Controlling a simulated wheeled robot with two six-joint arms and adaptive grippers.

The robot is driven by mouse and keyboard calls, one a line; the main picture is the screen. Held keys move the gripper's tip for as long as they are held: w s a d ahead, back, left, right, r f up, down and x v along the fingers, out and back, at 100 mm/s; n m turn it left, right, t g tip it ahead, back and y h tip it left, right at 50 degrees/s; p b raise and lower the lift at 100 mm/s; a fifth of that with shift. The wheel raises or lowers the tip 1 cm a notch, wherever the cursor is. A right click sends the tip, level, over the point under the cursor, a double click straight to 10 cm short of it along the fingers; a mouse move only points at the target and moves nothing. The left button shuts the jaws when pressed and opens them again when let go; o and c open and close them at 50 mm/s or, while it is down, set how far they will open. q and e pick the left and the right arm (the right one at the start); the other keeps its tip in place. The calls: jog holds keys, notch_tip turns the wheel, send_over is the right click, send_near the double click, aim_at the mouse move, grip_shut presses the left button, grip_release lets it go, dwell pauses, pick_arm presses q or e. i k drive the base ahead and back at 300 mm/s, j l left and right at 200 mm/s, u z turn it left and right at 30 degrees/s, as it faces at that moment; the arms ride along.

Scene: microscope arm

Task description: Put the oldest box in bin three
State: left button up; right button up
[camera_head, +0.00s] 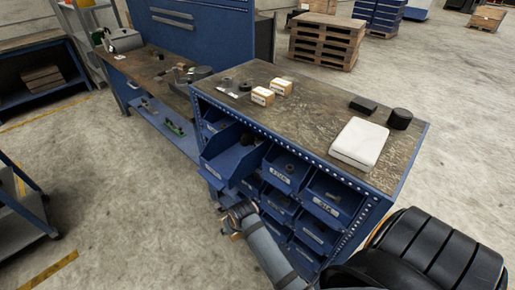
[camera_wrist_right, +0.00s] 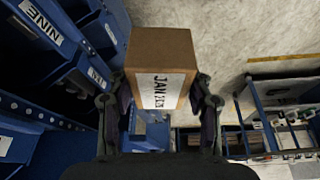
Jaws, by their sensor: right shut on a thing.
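My right gripper (camera_wrist_right: 160,105) is shut on a brown box (camera_wrist_right: 160,52), with one finger on each side. The box has a white label that seems to start with "JAN"; the rest is hard to read. In the head view my right gripper (camera_head: 238,216) is low in front of the blue bin cabinet, and the box is mostly hidden there. Two similar boxes, a nearer box (camera_head: 262,96) and a farther box (camera_head: 281,87), stand on the cabinet top; their labels are too small to read. A bin marked "NINE" (camera_wrist_right: 40,22) shows in the wrist view. Bin three cannot be identified.
One bin (camera_head: 228,163) is pulled out at the cabinet's upper left front. A white flat case (camera_head: 359,143), a black cylinder (camera_head: 400,119) and a dark block (camera_head: 363,104) lie on the cabinet top. A workbench (camera_head: 150,75) adjoins at the left. The floor in front is clear.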

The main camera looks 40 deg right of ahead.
aim_at(227, 166)
jog(key=i+j+z, duration=0.45)
jog(key=j+z, duration=0.2)
jog(key=i+j+z, duration=0.15)
jog(key=j+z, duration=0.5)
jog(key=j, duration=0.2)
jog(key=j+z, duration=0.25)
jog(key=j, duration=0.95)
